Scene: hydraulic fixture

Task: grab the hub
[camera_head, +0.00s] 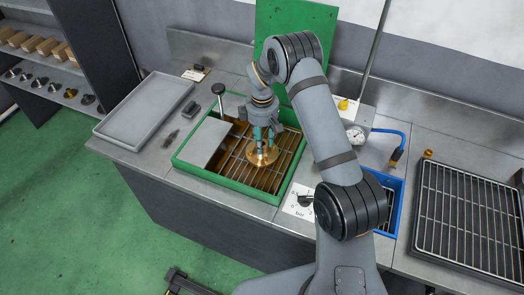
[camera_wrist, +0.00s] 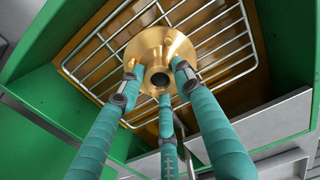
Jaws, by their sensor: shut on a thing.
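The hub is a brass-coloured flanged disc with a central bore. In the head view the hub (camera_head: 262,155) is at the wire rack inside the green-rimmed basin (camera_head: 178,160). In the wrist view the hub (camera_wrist: 152,50) lies between my teal fingers, over the rack bars. My gripper (camera_head: 262,143) points down into the basin, its fingers closed around the raised middle of the hub. The gripper also shows in the wrist view (camera_wrist: 160,80). Whether the hub touches the rack or is slightly above it, I cannot tell.
A grey tray (camera_head: 147,108) lies left of the basin. A black-knobbed lever (camera_head: 219,97) stands at the basin's back left. A pressure gauge (camera_head: 355,134) with a blue hose (camera_head: 390,131) is to the right. A dark tray with a wire rack (camera_head: 468,215) is at far right.

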